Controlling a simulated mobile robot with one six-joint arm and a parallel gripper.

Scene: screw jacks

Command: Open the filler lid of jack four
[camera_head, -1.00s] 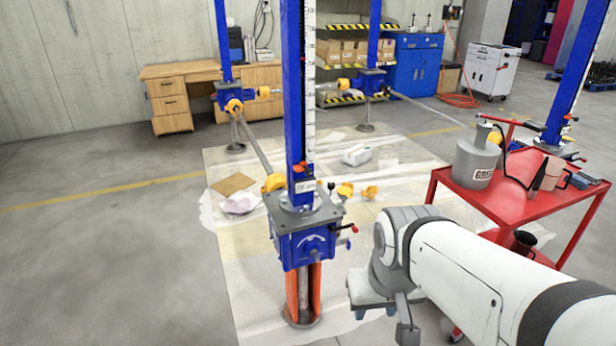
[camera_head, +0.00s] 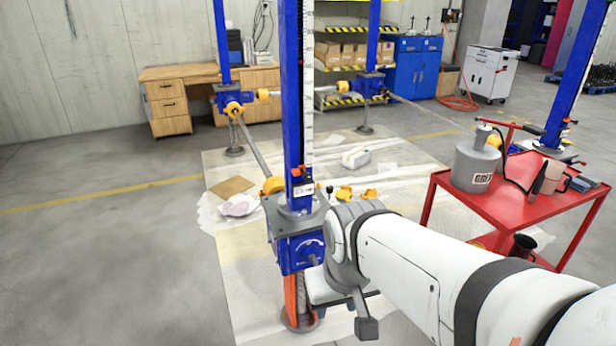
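The nearest screw jack (camera_head: 296,240) has a blue gearbox under a tall blue column. A small pale label with red parts (camera_head: 302,185) is on its column; I cannot read the label. I cannot tell from the picture which jack is number four, and I cannot make out a filler lid. My gripper (camera_head: 322,292) is at the right side of this gearbox, low and close to it. Whether it touches is unclear. My wrist hides the gearbox's right side, and the fingertips do not show clearly.
Other blue jacks stand at the back left (camera_head: 229,98), back middle (camera_head: 370,84) and right (camera_head: 556,130). A drive shaft (camera_head: 253,147) joins the near and back left jacks. A red cart (camera_head: 500,205) with a grey can (camera_head: 474,162) stands right. The left floor is clear.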

